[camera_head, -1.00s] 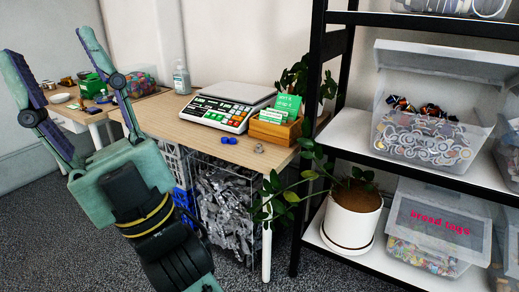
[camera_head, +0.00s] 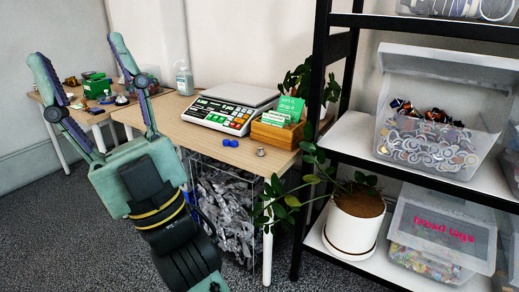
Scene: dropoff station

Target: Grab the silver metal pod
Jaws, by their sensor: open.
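A small silver metal piece (camera_head: 261,152), which looks like the pod, sits on the front right part of the wooden desk (camera_head: 190,131). My gripper covers part of the desk's left side and the table behind.
A scale (camera_head: 222,111) and a wooden box of green cards (camera_head: 275,129) stand behind the silver piece. A potted plant (camera_head: 352,228) and a black shelf with clear bins (camera_head: 430,110) are on the right. Small items cover the far left table.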

